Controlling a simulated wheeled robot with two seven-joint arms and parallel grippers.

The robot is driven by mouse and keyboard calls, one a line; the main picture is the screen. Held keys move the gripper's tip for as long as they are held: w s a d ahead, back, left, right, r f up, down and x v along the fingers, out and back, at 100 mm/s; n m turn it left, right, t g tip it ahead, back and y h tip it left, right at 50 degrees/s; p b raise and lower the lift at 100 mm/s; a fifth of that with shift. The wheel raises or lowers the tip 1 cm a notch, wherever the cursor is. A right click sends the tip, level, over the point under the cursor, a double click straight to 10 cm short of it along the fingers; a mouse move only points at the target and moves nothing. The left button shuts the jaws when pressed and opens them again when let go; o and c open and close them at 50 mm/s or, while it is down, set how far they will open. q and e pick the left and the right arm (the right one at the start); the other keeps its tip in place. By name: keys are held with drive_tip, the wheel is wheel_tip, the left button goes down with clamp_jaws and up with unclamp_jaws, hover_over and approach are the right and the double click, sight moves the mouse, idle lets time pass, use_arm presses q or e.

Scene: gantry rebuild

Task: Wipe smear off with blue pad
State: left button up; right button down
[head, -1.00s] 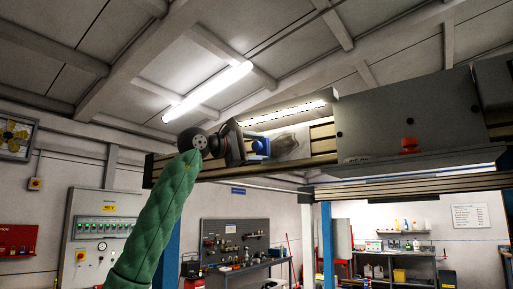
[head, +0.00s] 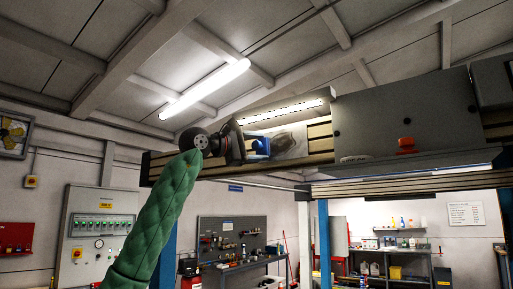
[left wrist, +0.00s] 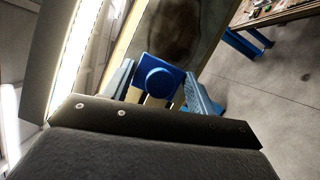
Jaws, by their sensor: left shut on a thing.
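My left gripper (head: 247,147) is raised at the overhead beam, its arm in a green quilted sleeve. It is shut on the blue pad (head: 261,146). In the left wrist view the blue pad (left wrist: 159,78) sits between the two fingers of the left gripper (left wrist: 155,92). The dark brownish smear (head: 283,142) is on the pale panel of the beam, just right of the pad. In the left wrist view the smear (left wrist: 172,30) lies beyond the pad. I cannot tell whether the pad touches the panel. My right gripper is not in view.
A grey cover box (head: 390,120) with an orange-red knob (head: 406,143) stands right of the smear on the beam (head: 330,158). A lit strip (head: 285,112) runs above the panel. A control cabinet (head: 97,235) and workbenches stand farther back.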

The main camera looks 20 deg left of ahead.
sight(278, 145)
use_arm(q)
drive_tip(key=shift+s+d+b, duration=0.15)
drive_tip(key=shift+s+d, duration=0.1)
drive_tip(key=shift+d, duration=0.35)
drive_tip(key=shift+s+d+b, duration=0.15)
drive_tip(key=shift+s+d, duration=0.15)
drive_tip(key=shift+d, duration=0.35)
drive_tip(key=shift+s+d+b, duration=0.15)
drive_tip(key=shift+s+d, duration=0.1)
drive_tip(key=shift+d, duration=0.35)
drive_tip(key=shift+s+d+b, duration=0.35)
drive_tip(key=shift+s+d, duration=0.05)
drive_tip(key=shift+d, duration=0.85)
drive_tip(key=shift+s+d+b, duration=0.3)
drive_tip(key=shift+s+d, duration=0.1)
drive_tip(key=shift+d, duration=0.85)
drive_tip(key=shift+s+d+b, duration=0.35)
drive_tip(key=shift+s+d, duration=0.05)
drive_tip(key=shift+d, duration=0.85)
